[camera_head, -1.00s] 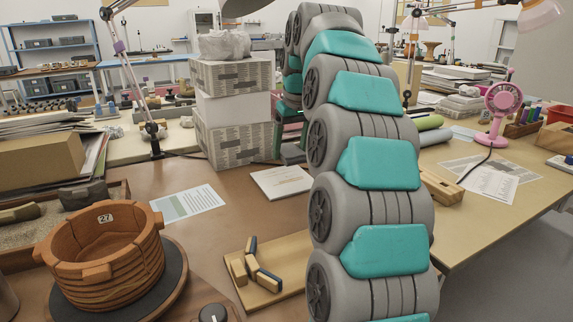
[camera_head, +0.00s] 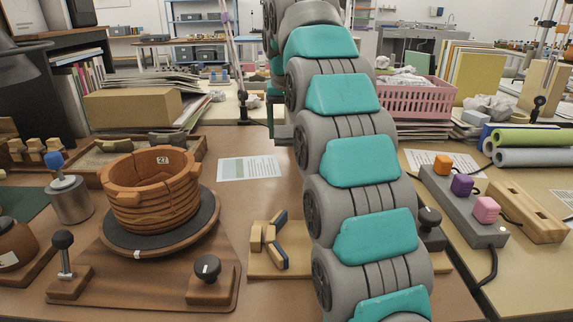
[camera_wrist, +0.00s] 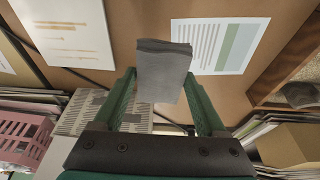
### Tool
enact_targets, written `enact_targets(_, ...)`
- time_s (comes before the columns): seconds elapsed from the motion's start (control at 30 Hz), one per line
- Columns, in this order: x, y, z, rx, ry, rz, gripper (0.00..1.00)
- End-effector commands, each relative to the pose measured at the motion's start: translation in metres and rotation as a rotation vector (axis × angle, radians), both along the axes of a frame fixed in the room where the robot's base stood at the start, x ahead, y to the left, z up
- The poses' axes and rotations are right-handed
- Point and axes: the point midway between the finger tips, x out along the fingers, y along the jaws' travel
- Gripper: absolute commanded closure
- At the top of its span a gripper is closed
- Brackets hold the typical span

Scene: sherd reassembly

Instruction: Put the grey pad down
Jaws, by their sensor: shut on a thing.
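In the wrist view the grey pad (camera_wrist: 161,72) is held between the two green fingers of my gripper (camera_wrist: 163,98). The gripper is shut on it, and the pad sticks out past the fingertips over the brown table top. In the head view my own arm hides the gripper and the pad.
A sheet with a green band (camera_wrist: 229,45) lies beside the pad in the wrist view. In the head view a clay pot marked 27 (camera_head: 150,190) stands on a turntable (camera_head: 185,232). Wooden pieces (camera_head: 269,240) lie near my arm. Bare table (camera_head: 235,205) shows between.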

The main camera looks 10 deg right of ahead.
Motion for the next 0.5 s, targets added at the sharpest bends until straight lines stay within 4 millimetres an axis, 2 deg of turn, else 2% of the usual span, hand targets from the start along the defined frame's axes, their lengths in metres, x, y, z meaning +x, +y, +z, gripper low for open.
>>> enact_targets(0.03, -0.002, 0.000, -0.010, 0.000, 0.007, 0.001, 0.71)
enact_targets(0.2, -0.001, 0.000, -0.027, 0.000, 0.008, 0.002, 0.71)
enact_targets(0.5, -0.001, 0.000, -0.043, -0.001, 0.004, 0.002, 0.71)
